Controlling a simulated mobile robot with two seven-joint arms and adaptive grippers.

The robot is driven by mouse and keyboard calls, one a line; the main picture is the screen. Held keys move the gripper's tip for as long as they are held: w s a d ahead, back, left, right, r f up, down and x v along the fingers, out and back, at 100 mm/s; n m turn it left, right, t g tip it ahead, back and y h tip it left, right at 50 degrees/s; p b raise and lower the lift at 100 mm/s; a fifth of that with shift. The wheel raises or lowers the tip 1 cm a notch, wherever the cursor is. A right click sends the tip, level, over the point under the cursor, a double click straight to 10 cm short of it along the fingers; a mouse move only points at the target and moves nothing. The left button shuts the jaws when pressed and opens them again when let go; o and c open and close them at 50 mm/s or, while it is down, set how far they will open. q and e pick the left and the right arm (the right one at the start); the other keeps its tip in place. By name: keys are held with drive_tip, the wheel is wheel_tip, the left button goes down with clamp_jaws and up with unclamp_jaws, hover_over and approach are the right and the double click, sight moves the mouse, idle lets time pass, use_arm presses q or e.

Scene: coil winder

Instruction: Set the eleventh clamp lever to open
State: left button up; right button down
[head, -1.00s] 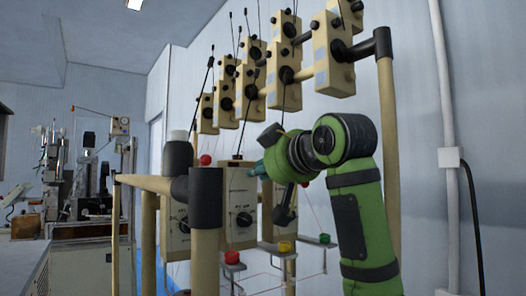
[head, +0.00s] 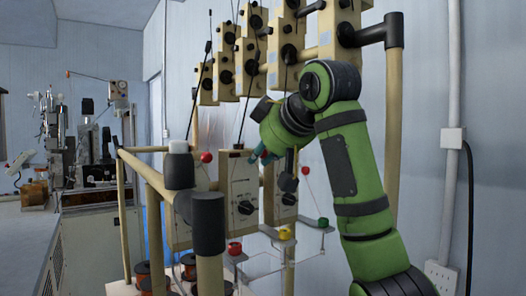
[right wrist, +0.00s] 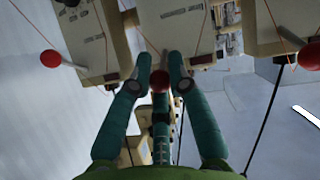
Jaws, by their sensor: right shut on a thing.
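In the right wrist view a red ball knob (right wrist: 159,82) sits between the fingertips of my right gripper (right wrist: 160,76), which is shut on it. The knob is in front of a cream box (right wrist: 178,22). I cannot tell which is the eleventh lever. My left gripper is out of view.
A cream frame with a dark-capped post (head: 208,223) stands in front of the boxes. More cream boxes with black knobs (head: 288,53) hang above on a rail. Thin wires run around the boxes. A red cap (head: 234,248) and yellow cap (head: 285,234) are below.

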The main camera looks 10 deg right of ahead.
drive_tip(key=shift+r, duration=0.2)
drive_tip(key=c, duration=1.2)
unclamp_jaws()
drive_tip(key=shift+o, duration=0.2)
drive_tip(key=shift+f, duration=0.1)
drive_tip(key=v, duration=1.2)
drive_tip(key=shift+a, duration=0.1)
drive_tip(key=shift+f, duration=0.1)
